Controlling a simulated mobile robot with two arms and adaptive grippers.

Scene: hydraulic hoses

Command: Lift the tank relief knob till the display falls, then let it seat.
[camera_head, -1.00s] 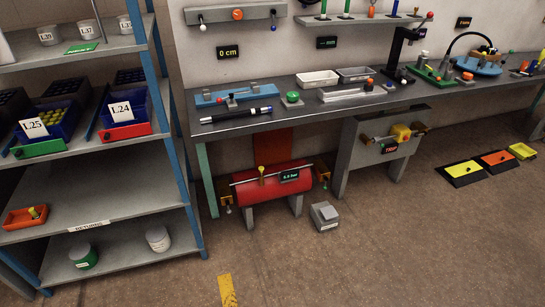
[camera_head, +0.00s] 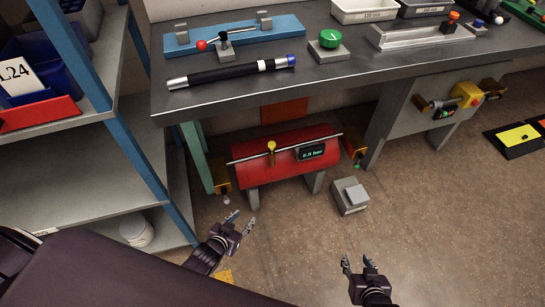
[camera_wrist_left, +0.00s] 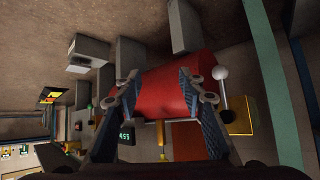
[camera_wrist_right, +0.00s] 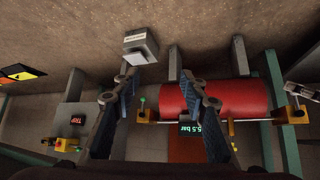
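The red tank (camera_head: 288,163) stands on grey legs under the bench; it also shows in the left wrist view (camera_wrist_left: 165,92) and right wrist view (camera_wrist_right: 222,98). The yellow-topped relief knob (camera_head: 271,147) stands upright on it, with the small dark display (camera_head: 312,152) to its right. The display (camera_wrist_right: 190,128) seems to read 5.5 bar in the right wrist view. My left gripper (camera_head: 238,224) is open and empty, in front and left of the tank. My right gripper (camera_head: 357,263) is open and empty, further right and nearer me. Neither touches the knob.
A grey pedal-like box (camera_head: 350,195) sits on the floor right of the tank. Brass valves (camera_head: 222,180) flank the tank ends. The bench (camera_head: 220,100) overhangs above; a shelf rack (camera_head: 150,180) stands close on the left.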

